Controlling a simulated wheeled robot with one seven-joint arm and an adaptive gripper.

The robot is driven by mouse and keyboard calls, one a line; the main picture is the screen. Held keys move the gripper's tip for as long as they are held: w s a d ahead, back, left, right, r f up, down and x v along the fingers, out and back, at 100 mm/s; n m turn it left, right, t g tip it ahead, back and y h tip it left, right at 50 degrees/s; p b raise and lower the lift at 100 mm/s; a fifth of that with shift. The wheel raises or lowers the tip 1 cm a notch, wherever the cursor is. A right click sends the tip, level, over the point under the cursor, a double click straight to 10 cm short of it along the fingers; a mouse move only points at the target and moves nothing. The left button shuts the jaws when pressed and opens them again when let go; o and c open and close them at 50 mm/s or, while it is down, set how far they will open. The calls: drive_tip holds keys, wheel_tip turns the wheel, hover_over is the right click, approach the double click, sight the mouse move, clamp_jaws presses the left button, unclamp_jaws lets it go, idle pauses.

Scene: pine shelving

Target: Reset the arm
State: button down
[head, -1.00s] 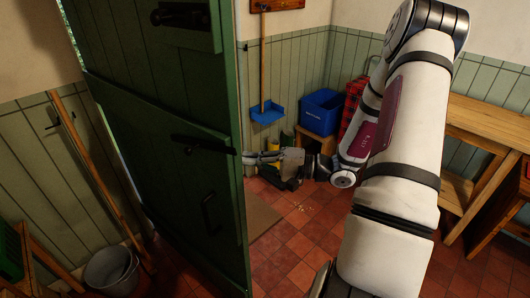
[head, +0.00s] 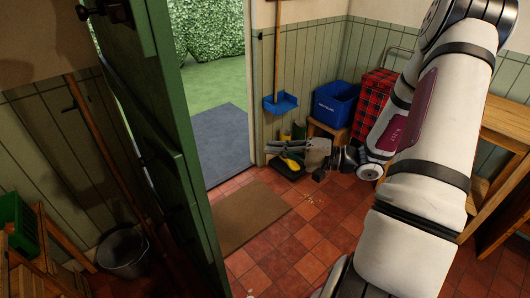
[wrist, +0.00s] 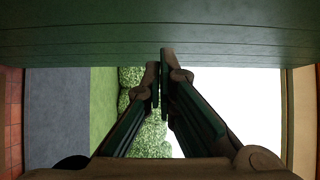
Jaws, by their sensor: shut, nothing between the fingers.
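My arm (head: 432,150) reaches down and forward on the right of the head view, and its forearm turns left near the floor mat. My gripper (head: 272,148) points left toward the open doorway. In the wrist view its two fingers (wrist: 160,82) come together at their tips, shut with nothing between them. A green boarded surface (wrist: 160,35) fills the top of the wrist view, close by the fingertips. I cannot tell from that view whether it is the door.
The green door (head: 165,150) stands open on the left, with grey paving (head: 220,140) and grass outside. A bucket (head: 122,252) and green crate (head: 20,228) stand left. A blue box (head: 335,103), red tartan trolley (head: 373,100) and wooden bench (head: 508,125) line the right. Tiled floor is clear centrally.

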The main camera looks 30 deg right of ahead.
drive_tip(key=s+d, duration=0.3)
drive_tip(key=s, duration=0.4)
drive_tip(key=shift+s+b, duration=0.3)
drive_tip(key=shift+s, duration=0.05)
